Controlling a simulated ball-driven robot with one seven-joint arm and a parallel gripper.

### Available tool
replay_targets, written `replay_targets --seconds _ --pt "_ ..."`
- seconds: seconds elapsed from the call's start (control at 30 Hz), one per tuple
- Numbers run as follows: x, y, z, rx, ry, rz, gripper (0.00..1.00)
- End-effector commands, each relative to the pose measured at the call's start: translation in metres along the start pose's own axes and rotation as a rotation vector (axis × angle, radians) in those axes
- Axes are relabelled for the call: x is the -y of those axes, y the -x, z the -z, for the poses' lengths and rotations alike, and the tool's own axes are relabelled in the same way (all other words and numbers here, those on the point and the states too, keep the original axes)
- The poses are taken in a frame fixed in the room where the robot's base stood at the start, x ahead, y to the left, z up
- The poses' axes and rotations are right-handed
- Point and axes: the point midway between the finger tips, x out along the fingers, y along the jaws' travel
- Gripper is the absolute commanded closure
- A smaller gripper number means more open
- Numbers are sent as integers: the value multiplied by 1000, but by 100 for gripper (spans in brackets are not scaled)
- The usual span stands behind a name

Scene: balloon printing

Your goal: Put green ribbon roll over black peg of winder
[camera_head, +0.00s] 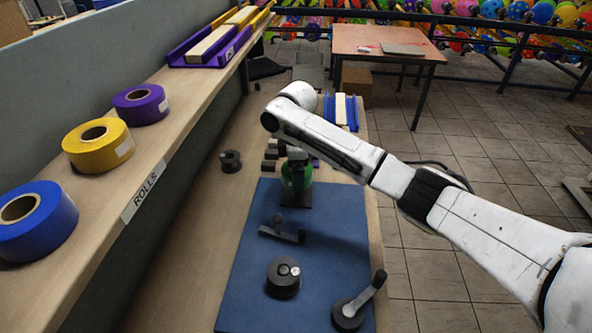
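The green ribbon roll (295,182) is at the far part of the blue mat, directly below my gripper (297,158). It is over or just in front of a dark base (295,200), and I cannot tell whether it touches it. My gripper points down at the roll. Its fingers are small and dark here, so whether they grip the roll is unclear. The black peg is not distinguishable; the roll may hide it. Black crank parts (282,233) lie nearer on the mat.
A round black knob (284,277) and a crank handle (352,302) stand on the near blue mat (240,300). Blue (38,222), yellow (97,146) and purple (140,104) rolls sit on the left shelf. A black spool (230,161) and dark blocks (270,154) stand behind the mat.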

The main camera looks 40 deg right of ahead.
Motion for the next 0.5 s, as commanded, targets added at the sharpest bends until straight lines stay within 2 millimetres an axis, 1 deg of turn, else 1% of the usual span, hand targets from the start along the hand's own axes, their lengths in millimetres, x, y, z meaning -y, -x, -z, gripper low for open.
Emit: replay_targets --seconds 0.03,0.5 --pt "0 -5 0 0 0 -1 38" --pt "0 -28 0 -1 0 -1 38"
